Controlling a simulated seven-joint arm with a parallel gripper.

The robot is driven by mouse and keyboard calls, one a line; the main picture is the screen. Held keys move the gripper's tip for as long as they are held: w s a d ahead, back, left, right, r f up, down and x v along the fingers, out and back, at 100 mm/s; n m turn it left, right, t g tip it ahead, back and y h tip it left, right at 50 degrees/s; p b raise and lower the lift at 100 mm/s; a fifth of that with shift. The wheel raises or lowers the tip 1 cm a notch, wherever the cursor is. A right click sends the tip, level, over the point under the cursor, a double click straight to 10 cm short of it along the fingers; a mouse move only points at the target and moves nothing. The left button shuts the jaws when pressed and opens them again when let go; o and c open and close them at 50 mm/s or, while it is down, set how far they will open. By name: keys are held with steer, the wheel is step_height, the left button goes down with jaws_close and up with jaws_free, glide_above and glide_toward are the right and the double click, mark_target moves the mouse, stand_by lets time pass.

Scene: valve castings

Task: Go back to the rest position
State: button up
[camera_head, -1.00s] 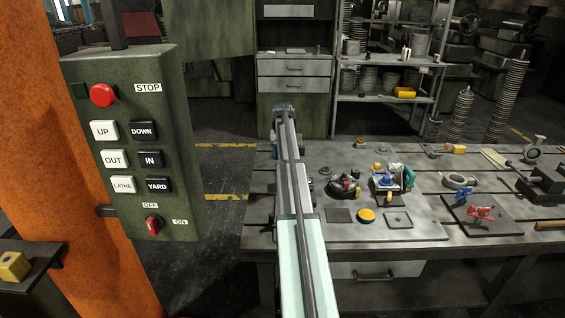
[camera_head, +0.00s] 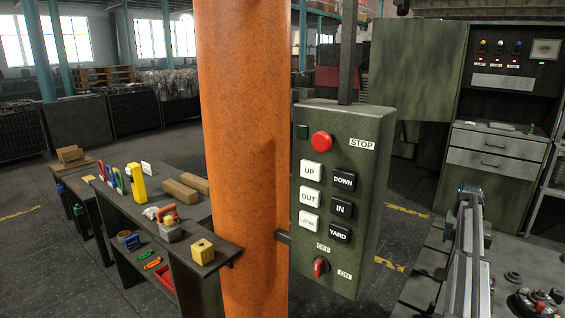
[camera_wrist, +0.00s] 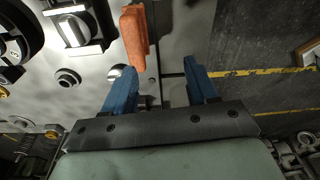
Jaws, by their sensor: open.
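My gripper (camera_wrist: 160,82) shows in the wrist view as two blue fingers standing apart, with nothing held between them. It is over the edge of the grey slotted workbench (camera_wrist: 92,92), with dark floor to the right. An orange piece (camera_wrist: 135,36) lies beyond the fingertips, nearer the left finger and not gripped. In the head view my arm reaches away along the right side, over the workbench (camera_head: 418,290); the fingers cannot be made out there.
In the head view a green control pendant (camera_head: 340,190) hangs beside an orange column (camera_head: 243,150), left of my arm. A dark side bench (camera_head: 190,238) with several tools stands at left. A drawer cabinet (camera_head: 495,158) stands behind the arm. A yellow floor line (camera_wrist: 262,72) crosses the wrist view.

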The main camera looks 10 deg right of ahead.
steer(key=w+a+f+n, duration=0.5)
steer(key=w+a+f, duration=0.4)
steer(key=a+f, duration=0.35)
steer(key=s+a+f+g+y, duration=0.1)
steer(key=s+a+f, duration=0.4)
steer(key=a+f, duration=0.2)
steer(key=s+a+f+n, duration=0.1)
steer(key=s+a+f, duration=0.3)
steer(key=a+f, duration=0.3)
steer(key=s+a+f+g+y, duration=0.1)
steer(key=s+a+f, duration=0.4)
steer(key=a+f, duration=0.25)
steer(key=s+a+f+g, duration=0.1)
steer(key=s+a+f, duration=0.6)
steer(key=s, duration=0.4)
steer(key=s+a+f+g, duration=0.2)
steer(key=s+a+f, duration=0.2)
steer(key=s+a, duration=0.6)
steer(key=s+a+g, duration=0.1)
steer(key=s+a, duration=0.2)
steer(key=s, duration=1)
steer(key=s+a+f+n+g+h, duration=0.1)
steer(key=s+a, duration=0.3)
steer(key=s, duration=0.9)
steer(key=shift+f+n+g, duration=0.15)
steer(key=shift+n+g, duration=0.15)
steer(key=shift+g, duration=0.2)
